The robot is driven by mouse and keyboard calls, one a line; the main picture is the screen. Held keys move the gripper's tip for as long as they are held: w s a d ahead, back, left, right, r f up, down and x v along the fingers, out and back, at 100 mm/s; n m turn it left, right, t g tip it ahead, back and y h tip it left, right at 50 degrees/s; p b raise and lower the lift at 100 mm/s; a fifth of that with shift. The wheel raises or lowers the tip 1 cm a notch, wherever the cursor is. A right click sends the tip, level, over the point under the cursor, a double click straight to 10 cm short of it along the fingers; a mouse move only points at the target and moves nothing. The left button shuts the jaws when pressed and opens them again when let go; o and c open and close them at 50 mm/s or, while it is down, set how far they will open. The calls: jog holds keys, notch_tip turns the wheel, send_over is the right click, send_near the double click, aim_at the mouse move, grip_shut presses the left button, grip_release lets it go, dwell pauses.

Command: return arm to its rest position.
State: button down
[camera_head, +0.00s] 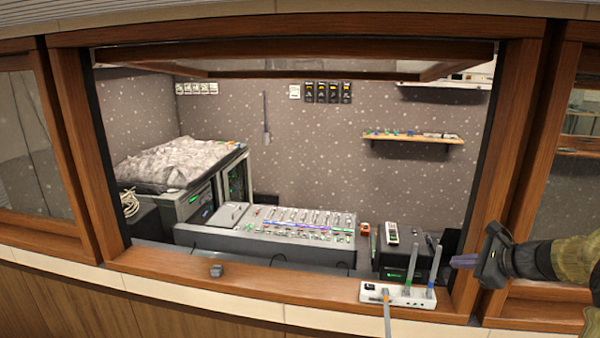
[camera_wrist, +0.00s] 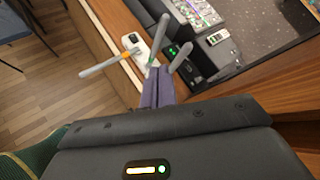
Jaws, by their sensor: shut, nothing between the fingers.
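My gripper (camera_head: 459,261) is at the right of the head view, in front of the right post of the window frame. Its fingers are shut with nothing between them and point left, toward the white box with antennas (camera_head: 398,294) on the sill. In the wrist view the shut purple fingers (camera_wrist: 156,88) show above the dark gripper body. The white box (camera_wrist: 134,46) lies just beyond them there. The lighting console with faders (camera_head: 265,228) stands inside the booth, well left of my gripper and apart from it.
The wooden window sill (camera_head: 330,288) runs below the opening, with a small grey block (camera_head: 216,271) on it. A black box (camera_head: 396,262) and a remote (camera_head: 391,233) are behind the white box. The right window post (camera_head: 490,190) is close to my gripper. A shelf (camera_head: 413,138) hangs on the back wall.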

jog(key=s+a+f+n+g+h+b, duration=0.1)
jog(key=s+a+f+n+g, duration=0.2)
jog(key=a, duration=0.4)
jog(key=s+a+f+n+g, duration=0.1)
jog(key=a+f+n+g, duration=0.1)
jog(key=a+f+n, duration=0.45)
jog(key=s+a+f+n+g+h+b, duration=0.1)
jog(key=s+a+f+n+h, duration=0.1)
jog(key=s+a+n, duration=0.5)
jog(key=s+a+f+n+g+h+b, duration=0.1)
jog(key=s+a+f+n, duration=0.3)
jog(key=s, duration=0.5)
jog(key=a+n+h, duration=0.1)
jog(key=a+n, duration=0.1)
jog(key=n, duration=0.1)
jog(key=shift+a+n+h, duration=0.3)
jog(key=shift+a+n, duration=0.05)
jog(key=shift+a, duration=0.05)
